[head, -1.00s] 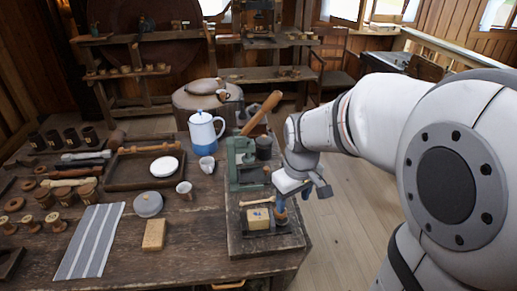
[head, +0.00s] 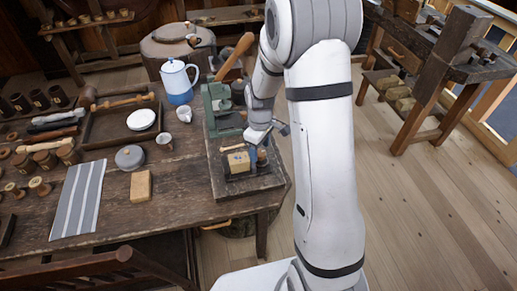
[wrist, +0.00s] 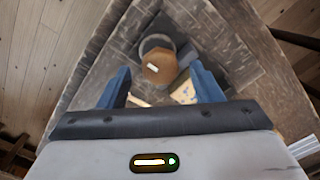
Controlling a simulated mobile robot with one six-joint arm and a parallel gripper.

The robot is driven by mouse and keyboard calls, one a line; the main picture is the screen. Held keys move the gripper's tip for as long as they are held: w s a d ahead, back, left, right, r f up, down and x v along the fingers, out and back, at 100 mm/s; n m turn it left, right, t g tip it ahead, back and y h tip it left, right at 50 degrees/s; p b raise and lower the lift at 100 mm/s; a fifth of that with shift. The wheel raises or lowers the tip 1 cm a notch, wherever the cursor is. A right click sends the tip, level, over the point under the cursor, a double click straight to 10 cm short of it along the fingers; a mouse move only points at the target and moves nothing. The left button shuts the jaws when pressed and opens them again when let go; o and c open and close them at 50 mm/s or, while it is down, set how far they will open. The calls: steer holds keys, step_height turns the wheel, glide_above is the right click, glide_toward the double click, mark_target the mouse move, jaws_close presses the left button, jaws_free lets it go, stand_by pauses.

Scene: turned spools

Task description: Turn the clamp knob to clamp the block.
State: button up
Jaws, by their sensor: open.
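The pale wooden block (head: 239,162) sits in a dark clamp fixture on a board at the table's right end. A corner of the block shows in the wrist view (wrist: 184,93) beside my right finger. The brown, many-sided clamp knob (wrist: 158,66) has a white mark on top and a grey round part behind it. In the head view the knob (head: 262,157) is partly hidden by my finger. My gripper (wrist: 160,74) is open, with its blue fingers on either side of the knob in the picture. I cannot tell whether they touch it. My gripper (head: 258,150) also shows above the fixture.
A green machine (head: 220,112) stands just behind the fixture, with a slanted wooden handle (head: 236,56) rising behind it. A short wooden stick (head: 232,147) lies by the block. A loose tan block (head: 141,186) and a striped cloth (head: 78,200) lie to the left.

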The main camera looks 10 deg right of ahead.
steer(key=shift+f, duration=0.6)
steer(key=c, duration=0.9)
steer(key=shift+a, duration=0.15)
steer(key=shift+c, duration=0.4)
